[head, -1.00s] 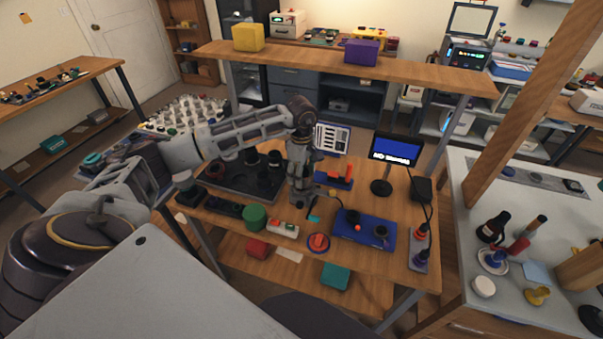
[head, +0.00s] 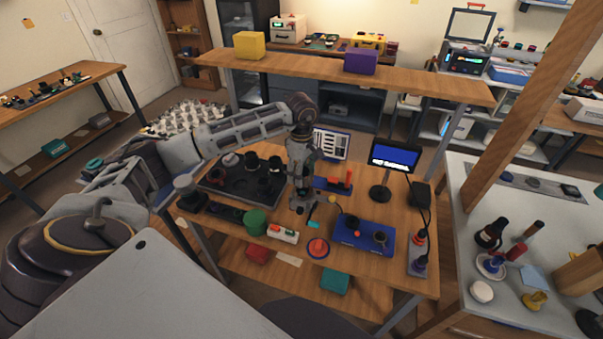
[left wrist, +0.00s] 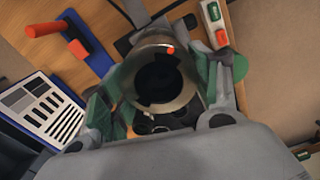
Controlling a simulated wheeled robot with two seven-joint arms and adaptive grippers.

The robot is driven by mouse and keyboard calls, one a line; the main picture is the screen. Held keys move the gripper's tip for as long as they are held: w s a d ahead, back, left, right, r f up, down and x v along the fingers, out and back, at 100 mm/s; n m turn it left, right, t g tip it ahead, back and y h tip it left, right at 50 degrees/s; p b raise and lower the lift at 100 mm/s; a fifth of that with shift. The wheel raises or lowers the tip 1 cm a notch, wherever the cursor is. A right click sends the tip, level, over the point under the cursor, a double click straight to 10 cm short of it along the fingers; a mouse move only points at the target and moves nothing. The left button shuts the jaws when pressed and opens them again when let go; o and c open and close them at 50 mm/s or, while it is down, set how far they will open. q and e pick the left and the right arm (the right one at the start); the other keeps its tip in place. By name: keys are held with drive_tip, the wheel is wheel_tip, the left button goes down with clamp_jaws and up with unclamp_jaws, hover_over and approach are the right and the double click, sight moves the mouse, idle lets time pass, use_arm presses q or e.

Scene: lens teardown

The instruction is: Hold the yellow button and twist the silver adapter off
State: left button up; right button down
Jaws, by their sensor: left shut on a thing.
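My left gripper (head: 303,204) points down over the middle of the wooden workbench. In the left wrist view its green-padded fingers are shut on a silver ring-shaped part (left wrist: 176,62), which looks like the silver adapter. The part has a dark opening and a small red dot on its rim. A small yellow round thing (head: 332,198) lies just right of the gripper in the head view. I cannot tell whether it is the yellow button. My right gripper is not in view.
A dark tray (head: 212,189) with black cylinders stands left of the gripper. A green cylinder (head: 256,222), a blue box (head: 348,240) with controls, and a small screen (head: 394,156) stand around it. A raised wooden shelf (head: 300,66) spans the back.

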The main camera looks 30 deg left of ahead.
use_arm(q)
drive_tip(key=shift+r+p, duration=0.3)
drive_tip(key=shift+r, duration=0.45)
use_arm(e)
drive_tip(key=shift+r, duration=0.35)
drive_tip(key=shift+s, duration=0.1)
